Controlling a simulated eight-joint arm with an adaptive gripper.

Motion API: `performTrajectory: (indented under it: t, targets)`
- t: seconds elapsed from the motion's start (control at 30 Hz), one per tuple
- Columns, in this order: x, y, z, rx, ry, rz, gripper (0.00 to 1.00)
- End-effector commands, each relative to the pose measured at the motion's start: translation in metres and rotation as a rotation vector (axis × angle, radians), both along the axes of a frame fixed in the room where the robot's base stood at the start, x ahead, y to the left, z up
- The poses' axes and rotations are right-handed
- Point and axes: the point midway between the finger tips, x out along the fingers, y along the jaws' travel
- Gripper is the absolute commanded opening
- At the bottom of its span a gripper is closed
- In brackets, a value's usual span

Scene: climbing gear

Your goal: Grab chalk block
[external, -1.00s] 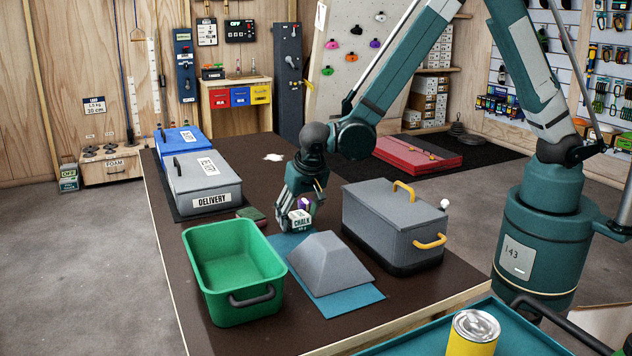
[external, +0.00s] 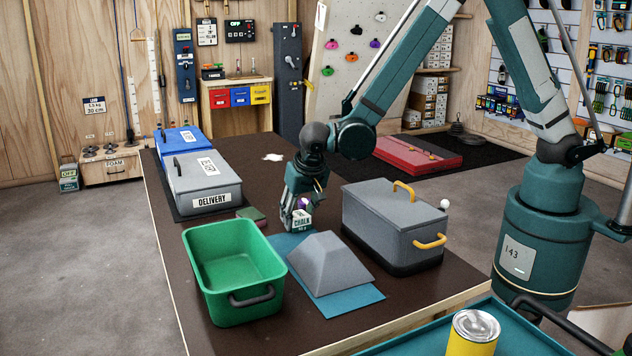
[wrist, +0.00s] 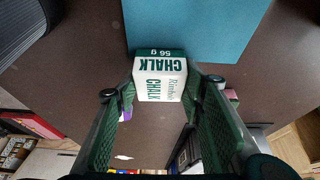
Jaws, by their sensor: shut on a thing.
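The chalk block (external: 300,220) is a small white and green cube marked CHALK, at the near end of my gripper over the dark table. In the wrist view the chalk block (wrist: 160,78) sits between the two green finger pads, with a finger against each side. My gripper (external: 297,212) points down and is shut on the block. In the wrist view my gripper (wrist: 160,95) shows both fingers reaching to the block. I cannot tell whether the block touches the table.
A grey wedge (external: 328,262) stands on a blue mat (external: 352,302) just in front. A green bin (external: 232,275) is at front left, a grey lidded box (external: 390,225) at right. A grey delivery case (external: 205,180) and a blue case (external: 180,140) stand at the left.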

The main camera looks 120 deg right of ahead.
Motion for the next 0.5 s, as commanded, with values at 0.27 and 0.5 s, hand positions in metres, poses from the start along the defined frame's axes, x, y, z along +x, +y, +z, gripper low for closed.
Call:
performTrajectory:
  t: [0.27,0.5]
  targets:
    - [0.0,0.0,0.008,0.0,0.0,0.0,0.27]
    - [0.0,0.0,0.033,0.0,0.0,0.0,0.27]
